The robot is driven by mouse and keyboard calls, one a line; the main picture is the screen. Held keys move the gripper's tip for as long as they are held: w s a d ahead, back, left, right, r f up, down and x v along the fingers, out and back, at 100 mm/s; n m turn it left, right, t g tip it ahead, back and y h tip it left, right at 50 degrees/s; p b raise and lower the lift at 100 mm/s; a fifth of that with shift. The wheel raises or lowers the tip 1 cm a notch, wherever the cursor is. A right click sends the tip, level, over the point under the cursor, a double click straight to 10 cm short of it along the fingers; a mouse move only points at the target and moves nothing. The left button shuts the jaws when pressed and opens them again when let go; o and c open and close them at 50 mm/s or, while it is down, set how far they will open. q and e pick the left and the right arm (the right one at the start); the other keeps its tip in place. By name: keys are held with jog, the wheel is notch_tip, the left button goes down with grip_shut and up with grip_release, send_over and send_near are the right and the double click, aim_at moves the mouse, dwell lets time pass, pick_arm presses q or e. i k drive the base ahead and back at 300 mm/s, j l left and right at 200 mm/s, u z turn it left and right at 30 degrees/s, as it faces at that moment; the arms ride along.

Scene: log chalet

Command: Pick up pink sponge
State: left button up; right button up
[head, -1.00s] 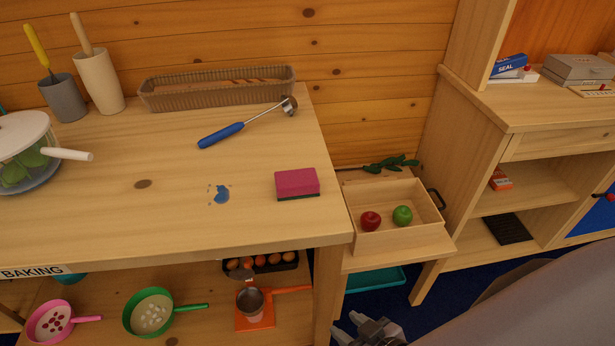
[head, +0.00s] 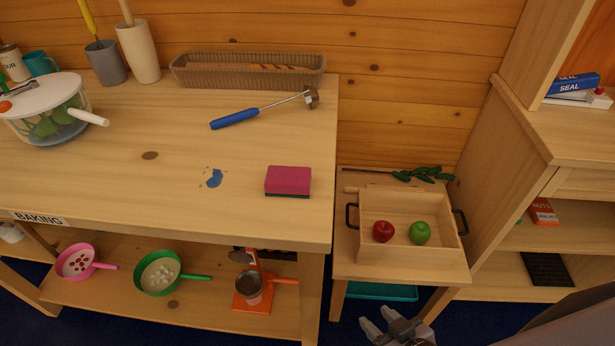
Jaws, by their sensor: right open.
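The pink sponge (head: 288,180) lies flat on the wooden baking table (head: 110,185), near its right front corner. It has a dark green underside. My right gripper (head: 396,330) shows at the bottom edge of the head view, low in front of the small wooden stand. It is open, well below and to the right of the sponge, and apart from it. My left gripper is not in the head view.
A blue-handled ladle (head: 262,111) and a long basket (head: 248,71) lie behind the sponge. A blue spill (head: 214,178) is to its left. A wooden crate (head: 385,252) with a red apple (head: 383,231) and green apple (head: 420,233) stands right of the table.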

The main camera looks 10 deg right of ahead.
aim_at(281, 181)
jog(key=l, duration=1.45)
jog(key=k, duration=0.05)
